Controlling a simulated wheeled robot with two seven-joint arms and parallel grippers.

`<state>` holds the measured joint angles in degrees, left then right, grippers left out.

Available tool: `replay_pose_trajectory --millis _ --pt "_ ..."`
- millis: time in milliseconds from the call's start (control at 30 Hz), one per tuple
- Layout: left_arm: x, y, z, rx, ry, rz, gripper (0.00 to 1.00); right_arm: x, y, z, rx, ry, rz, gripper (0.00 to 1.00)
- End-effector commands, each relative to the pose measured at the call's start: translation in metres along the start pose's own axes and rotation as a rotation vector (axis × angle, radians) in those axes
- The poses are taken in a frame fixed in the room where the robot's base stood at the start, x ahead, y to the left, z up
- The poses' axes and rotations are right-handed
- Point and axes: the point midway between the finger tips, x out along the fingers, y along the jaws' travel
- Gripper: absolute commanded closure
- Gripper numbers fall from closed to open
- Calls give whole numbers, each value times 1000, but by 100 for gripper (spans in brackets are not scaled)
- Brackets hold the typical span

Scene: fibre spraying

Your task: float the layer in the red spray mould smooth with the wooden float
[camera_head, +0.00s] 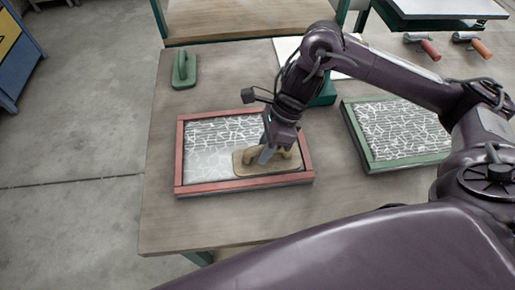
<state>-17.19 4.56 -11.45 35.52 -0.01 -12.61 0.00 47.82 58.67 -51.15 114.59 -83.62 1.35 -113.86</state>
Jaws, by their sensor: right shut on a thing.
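The red spray mould (180,160) lies on the wooden table, left of the middle of the head view. Its layer (209,166) looks pale and smooth at the lower left and shows a white cracked or fibrous pattern on dark toward the top. The wooden float (244,168) lies flat on the layer in the lower right part of the mould. My right gripper (267,155) is shut on the float's handle, reaching down from above. The gripper and wrist hide the right part of the layer. My left gripper is not in view.
A green mould (373,163) with a similar patterned layer lies to the right. The table front (190,225) is bare.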

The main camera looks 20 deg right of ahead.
Motion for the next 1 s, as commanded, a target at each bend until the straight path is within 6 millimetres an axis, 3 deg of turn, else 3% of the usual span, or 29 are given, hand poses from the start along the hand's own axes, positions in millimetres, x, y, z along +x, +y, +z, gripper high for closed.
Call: replay_pose_trajectory --millis 367,1000 --pt "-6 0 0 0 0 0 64 -6 1 1 1 3 1 100" --pt "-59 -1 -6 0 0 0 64 -64 13 26 0 0 -1 100"
